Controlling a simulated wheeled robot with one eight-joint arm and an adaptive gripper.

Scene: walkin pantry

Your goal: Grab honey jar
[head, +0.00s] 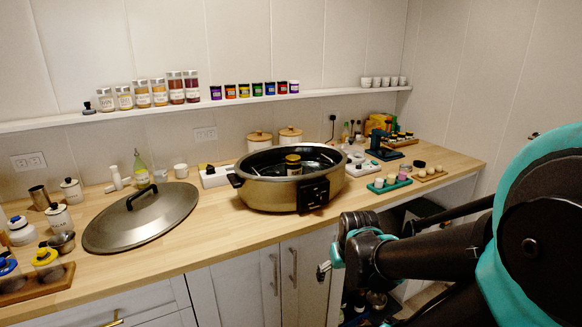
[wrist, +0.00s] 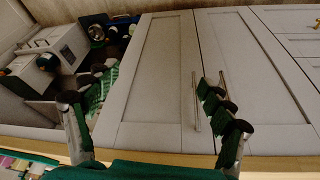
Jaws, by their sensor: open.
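A small jar with a dark, gold-edged lid (head: 293,165) stands inside the big electric cooker (head: 262,190) on the counter. It may be the honey jar, but I cannot read a label. My gripper (head: 335,250) is in front of the counter, below and to the right of the cooker, and apart from the jar. In the wrist view my gripper (wrist: 158,95) has its two fingers spread with nothing between them. It faces the cabinet doors (wrist: 160,75), and no honey jar shows there.
A large metal lid (head: 140,215) lies left of the cooker. Small trays of jars (head: 390,184) stand to its right. A wall shelf (head: 210,104) holds spice jars and small tins. Cabinet handles (wrist: 197,100) stick out near my fingers. Bare counter lies in front of the metal lid.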

